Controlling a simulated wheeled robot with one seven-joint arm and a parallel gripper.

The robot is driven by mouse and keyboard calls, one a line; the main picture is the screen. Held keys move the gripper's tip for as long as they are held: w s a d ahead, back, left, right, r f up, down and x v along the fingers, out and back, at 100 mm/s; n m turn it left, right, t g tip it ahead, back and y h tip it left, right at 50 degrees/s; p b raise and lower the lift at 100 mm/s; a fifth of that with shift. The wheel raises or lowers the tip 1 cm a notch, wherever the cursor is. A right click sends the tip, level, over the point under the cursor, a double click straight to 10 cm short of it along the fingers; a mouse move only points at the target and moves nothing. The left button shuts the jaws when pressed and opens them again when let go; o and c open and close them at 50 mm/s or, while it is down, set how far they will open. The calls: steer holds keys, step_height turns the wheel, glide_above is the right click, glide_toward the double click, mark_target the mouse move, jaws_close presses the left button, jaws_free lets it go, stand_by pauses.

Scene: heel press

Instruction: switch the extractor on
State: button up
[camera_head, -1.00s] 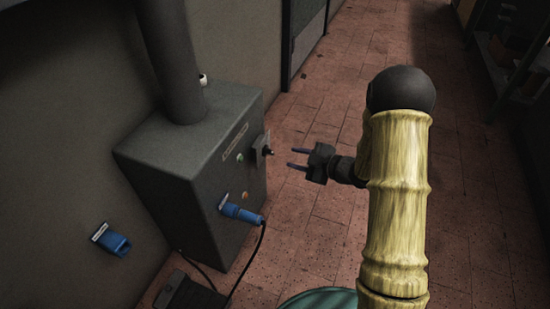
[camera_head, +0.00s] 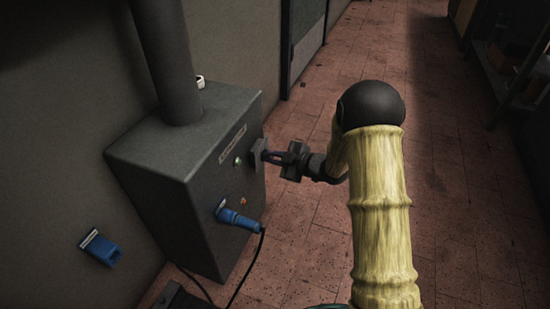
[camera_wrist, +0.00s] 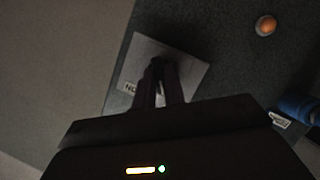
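The extractor (camera_head: 165,190) is a dark grey box against the wall with a thick round duct (camera_head: 165,70) rising from its top. Its switch plate (camera_head: 257,161) is on the front face towards the upper right; in the wrist view the pale plate (camera_wrist: 190,70) carries a small label. My gripper (camera_head: 272,156) is at this plate. Its two dark fingers (camera_wrist: 158,75) are close together, with what looks like the dark switch lever between their tips. The fingers mostly hide the lever, so its position cannot be told.
A pale green lamp (camera_head: 238,162) and an orange button (camera_head: 243,201) are on the same face. A blue plug (camera_head: 238,218) with a black cable sits below. A blue socket (camera_head: 102,248) is on the wall. Shelving (camera_head: 508,70) stands at the right; the tiled floor between is clear.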

jaws_close()
steer(key=shift+s, duration=0.1)
